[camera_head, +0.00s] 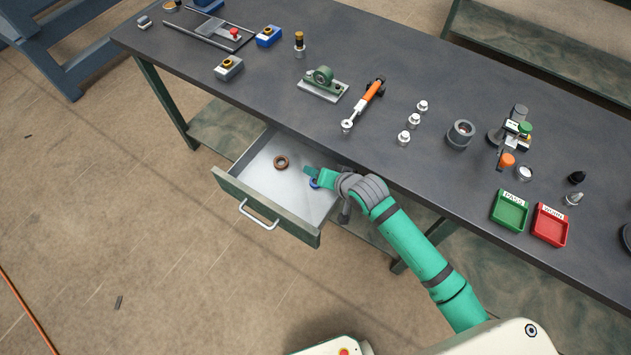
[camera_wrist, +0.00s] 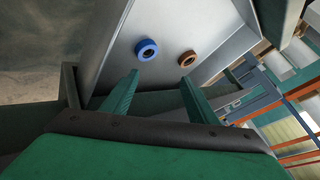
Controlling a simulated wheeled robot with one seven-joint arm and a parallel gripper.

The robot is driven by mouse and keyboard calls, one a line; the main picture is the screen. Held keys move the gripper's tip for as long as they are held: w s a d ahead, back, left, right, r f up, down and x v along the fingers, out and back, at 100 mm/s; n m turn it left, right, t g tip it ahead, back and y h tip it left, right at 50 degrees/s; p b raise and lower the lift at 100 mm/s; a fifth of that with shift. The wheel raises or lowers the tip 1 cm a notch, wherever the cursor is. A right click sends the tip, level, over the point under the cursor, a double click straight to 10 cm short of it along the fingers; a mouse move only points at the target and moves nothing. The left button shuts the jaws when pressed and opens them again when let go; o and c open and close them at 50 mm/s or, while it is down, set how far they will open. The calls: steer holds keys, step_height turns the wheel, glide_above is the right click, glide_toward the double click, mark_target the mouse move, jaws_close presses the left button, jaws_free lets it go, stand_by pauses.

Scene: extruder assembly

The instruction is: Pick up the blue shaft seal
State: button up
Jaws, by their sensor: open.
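The blue shaft seal (camera_head: 314,184) is a small ring lying in the open drawer (camera_head: 265,222), partly hidden by my gripper in the head view. It shows whole in the wrist view (camera_wrist: 146,49), flat on the drawer floor, with a dark hole in its middle. My gripper (camera_head: 308,172) is inside or just over the drawer. In the wrist view its two green fingers (camera_wrist: 160,77) are spread apart with nothing between them. The blue seal appears beyond the fingertips, nearer the left one, and not between them.
A brown ring (camera_head: 281,161) lies in the drawer to the left of the blue seal. The drawer's walls surround both rings. The dark tabletop (camera_head: 390,95) overhangs behind it, with a torque wrench (camera_head: 368,97), a green tray (camera_head: 509,211) and a red tray (camera_head: 549,226) on top.

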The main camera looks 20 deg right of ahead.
steer(key=shift+w+d+f+m+g, duration=0.1)
steer(key=shift+w+f+m+g, duration=0.4)
steer(key=shift+g, duration=0.3)
steer(key=shift+w+d+f+m+g, duration=0.1)
steer(key=shift+w+d+m+g, duration=0.1)
steer(key=shift+m+g, duration=0.45)
steer(key=shift+w+r+m+g+h, duration=0.2)
steer(key=shift+m+g+h, duration=0.2)
steer(key=shift+m+g, duration=0.2)
step_height(320, 180, up, 6)
steer(key=a+m+g+h, duration=0.2)
steer(key=m+g, duration=0.2)
steer(key=g, duration=0.1)
step_height(320, 180, down, 11)
steer(key=shift+w+d+r, duration=0.1)
steer(key=shift+w, duration=0.05)
steer(key=c, duration=1.1)
